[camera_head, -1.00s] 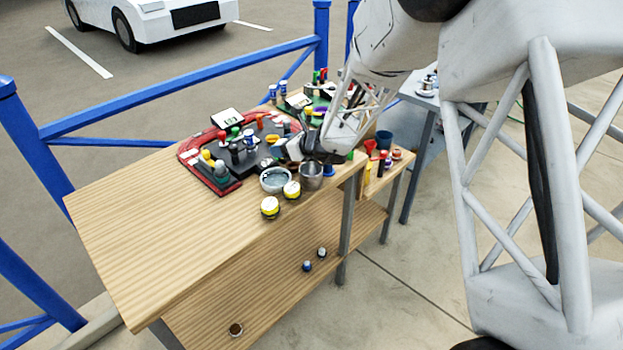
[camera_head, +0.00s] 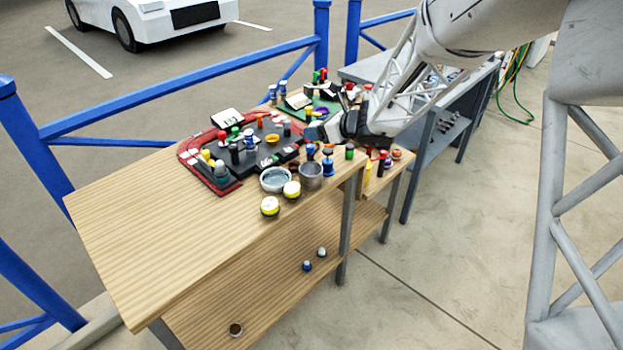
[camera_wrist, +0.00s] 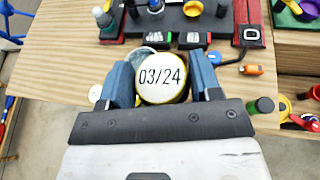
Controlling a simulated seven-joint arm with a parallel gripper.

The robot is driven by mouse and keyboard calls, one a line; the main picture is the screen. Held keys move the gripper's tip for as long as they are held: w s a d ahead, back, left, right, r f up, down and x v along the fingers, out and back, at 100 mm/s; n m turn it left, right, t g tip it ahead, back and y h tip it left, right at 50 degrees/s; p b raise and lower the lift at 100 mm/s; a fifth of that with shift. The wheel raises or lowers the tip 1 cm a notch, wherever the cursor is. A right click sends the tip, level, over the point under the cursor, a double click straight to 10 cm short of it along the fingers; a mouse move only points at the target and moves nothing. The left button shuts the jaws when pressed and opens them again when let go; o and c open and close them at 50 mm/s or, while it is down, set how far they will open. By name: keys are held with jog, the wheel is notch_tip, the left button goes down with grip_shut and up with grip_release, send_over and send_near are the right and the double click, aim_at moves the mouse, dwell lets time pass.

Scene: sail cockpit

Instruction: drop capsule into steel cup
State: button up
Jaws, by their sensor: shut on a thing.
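My gripper (camera_wrist: 162,84) is shut on a round capsule (camera_wrist: 162,76) with a white face marked "03/24" and a yellow rim. The face fills the gap between the two blue fingers in the wrist view. In the head view my gripper (camera_head: 322,129) is above the table, behind and slightly right of the steel cup (camera_head: 311,177); the held capsule is not clear there. The cup is grey and upright near the table's front edge.
A grey bowl (camera_head: 275,180) stands left of the cup. Two yellow-and-white round capsules (camera_head: 270,206) (camera_head: 291,189) stand in front. A blue piece (camera_head: 328,167) stands right of the cup. A red-edged black tray (camera_head: 221,187) with small items lies behind. The table's left is clear.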

jog(key=shift+f, duration=0.15)
jog(key=shift+f, duration=2.9)
jog(key=o, duration=1)
jog(key=shift+v, duration=3.9)
